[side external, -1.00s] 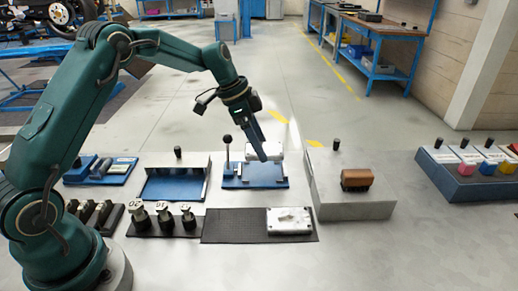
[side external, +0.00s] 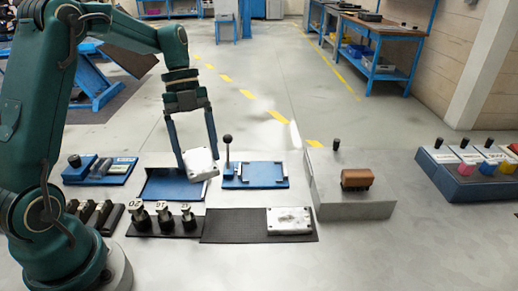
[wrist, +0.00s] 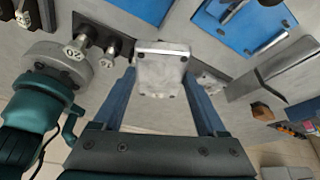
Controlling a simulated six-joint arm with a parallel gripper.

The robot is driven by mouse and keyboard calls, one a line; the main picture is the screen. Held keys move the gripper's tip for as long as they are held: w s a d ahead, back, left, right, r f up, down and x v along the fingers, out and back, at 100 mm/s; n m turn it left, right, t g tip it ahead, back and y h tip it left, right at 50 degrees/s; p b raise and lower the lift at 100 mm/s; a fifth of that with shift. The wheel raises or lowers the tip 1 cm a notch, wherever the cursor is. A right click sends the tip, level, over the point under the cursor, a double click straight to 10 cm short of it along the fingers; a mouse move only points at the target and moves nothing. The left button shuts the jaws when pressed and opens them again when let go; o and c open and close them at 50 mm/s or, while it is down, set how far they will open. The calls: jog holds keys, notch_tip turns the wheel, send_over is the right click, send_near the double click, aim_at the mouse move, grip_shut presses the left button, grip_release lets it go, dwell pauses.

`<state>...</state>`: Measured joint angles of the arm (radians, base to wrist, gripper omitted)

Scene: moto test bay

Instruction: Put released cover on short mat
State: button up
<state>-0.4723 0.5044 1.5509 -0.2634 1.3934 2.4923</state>
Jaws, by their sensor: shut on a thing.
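My gripper (side external: 199,158) is shut on a pale metal cover (side external: 201,164), which sits tilted between its two long blue fingers. The held cover also shows between the fingers in the wrist view (wrist: 160,72). A dark textured mat (side external: 233,226) lies on the floor in front, to the right of and below the held cover. A similar pale cover (side external: 290,220) lies on its right end; its left part is bare. The blue fixture (side external: 255,184) with a black-knobbed lever (side external: 228,150) stands empty.
The blue tray (side external: 172,188) has a raised back wall. Numbered weights (side external: 163,213) stand left of the mat. A grey block (side external: 350,200) with a brown part (side external: 357,179) stands at the right. A blue-based rack (side external: 470,180) is farther right.

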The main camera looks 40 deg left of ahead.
jog(key=s+a+r, duration=0.1)
jog(key=s+a, duration=0.1)
jog(key=s, duration=0.2)
send_over(231, 225)
jog(key=a, duration=0.1)
jog(key=f, duration=0.6)
jog(key=shift+w+a+f, duration=0.15)
jog(key=shift+a+f, duration=0.05)
jog(key=shift+f, duration=2.05)
jog(key=shift+f, duration=0.15)
jog(key=o, duration=1.4)
jog(key=shift+o, duration=0.2)
